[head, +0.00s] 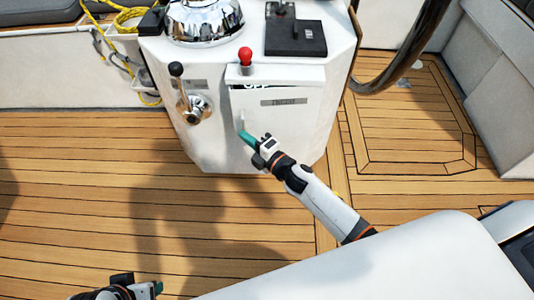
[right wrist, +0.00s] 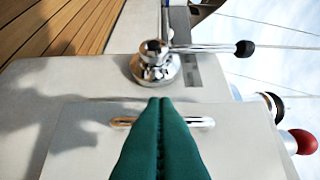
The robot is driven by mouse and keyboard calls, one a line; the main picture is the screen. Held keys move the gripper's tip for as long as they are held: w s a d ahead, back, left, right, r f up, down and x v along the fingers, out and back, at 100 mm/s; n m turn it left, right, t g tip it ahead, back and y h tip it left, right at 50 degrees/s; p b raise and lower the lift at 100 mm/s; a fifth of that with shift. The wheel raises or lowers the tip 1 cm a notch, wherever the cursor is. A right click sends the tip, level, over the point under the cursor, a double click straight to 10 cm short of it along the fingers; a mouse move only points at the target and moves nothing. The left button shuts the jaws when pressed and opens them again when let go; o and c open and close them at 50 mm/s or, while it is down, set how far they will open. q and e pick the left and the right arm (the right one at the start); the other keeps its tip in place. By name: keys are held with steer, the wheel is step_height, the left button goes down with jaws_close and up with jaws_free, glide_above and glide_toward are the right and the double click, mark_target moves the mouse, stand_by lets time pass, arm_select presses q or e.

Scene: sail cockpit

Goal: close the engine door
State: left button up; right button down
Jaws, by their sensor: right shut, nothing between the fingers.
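The engine door (head: 300,120) is a white panel with a grey label on the front of the white console. A dark gap with partly covered lettering shows along its top edge, so it looks slightly ajar; how far is hard to tell. Its handle (head: 241,119) is an upright bar near the door's left edge. In the right wrist view the chrome handle (right wrist: 201,122) crosses behind my green fingers. My right gripper (head: 242,134) is shut and empty, its tips (right wrist: 160,99) in front of the handle; contact is unclear. My left gripper (head: 157,287) is at the bottom left, mostly cut off.
The white console (head: 208,140) carries a chrome lever with a black knob (head: 176,69), left of the door, and a red knob (head: 245,55) above it. A dark steering wheel rim (head: 405,55) curves at upper right. The teak deck (head: 110,180) is clear at left.

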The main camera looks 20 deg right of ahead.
arm_select(q)
steer(key=shift+w+f, duration=0.2)
steer(key=shift+w, duration=0.15)
arm_select(e)
steer(key=shift+w+a, duration=0.15)
steer(key=shift+w, duration=0.6)
steer(key=shift+w+a, duration=0.1)
steer(key=shift+w, duration=0.65)
arm_select(q)
steer(key=shift+a, duration=0.1)
